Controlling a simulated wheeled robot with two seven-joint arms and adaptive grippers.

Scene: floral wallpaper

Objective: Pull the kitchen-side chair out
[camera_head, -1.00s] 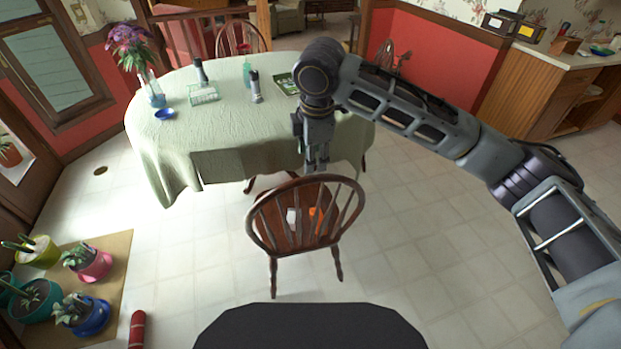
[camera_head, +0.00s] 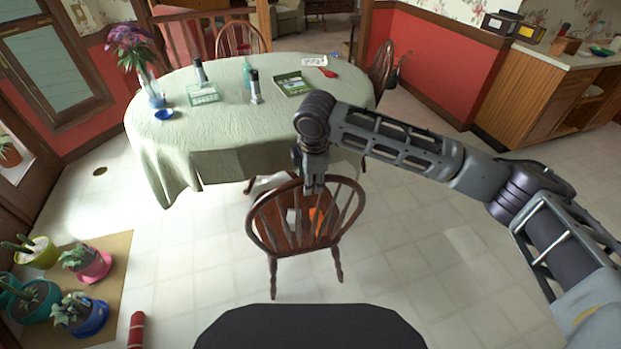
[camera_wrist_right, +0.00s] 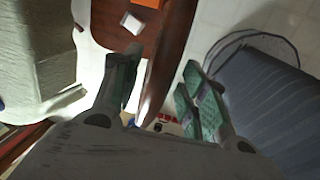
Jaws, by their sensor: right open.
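A dark wooden chair (camera_head: 272,225) with a rounded spindle back stands at the near side of the table, its back toward me. A white item (camera_head: 292,215) and an orange item (camera_head: 316,220) lie on its seat. My right gripper (camera_head: 314,188) points down at the top of this chair's back. In the right wrist view its fingers (camera_wrist_right: 160,95) are apart, and the brown top rail (camera_wrist_right: 168,58) runs between them; I cannot tell whether they touch it. Another wooden chair (camera_head: 382,68) stands at the table's right end, on the kitchen counter's side. My left gripper is out of view.
The table (camera_head: 225,135) has a pale green cloth and holds bottles, trays and a flower vase (camera_head: 153,95). A third chair (camera_head: 240,38) is behind it. Potted plants stand on a mat (camera_head: 115,260) at left. A counter (camera_head: 545,90) is at right. Floor around the near chair is clear.

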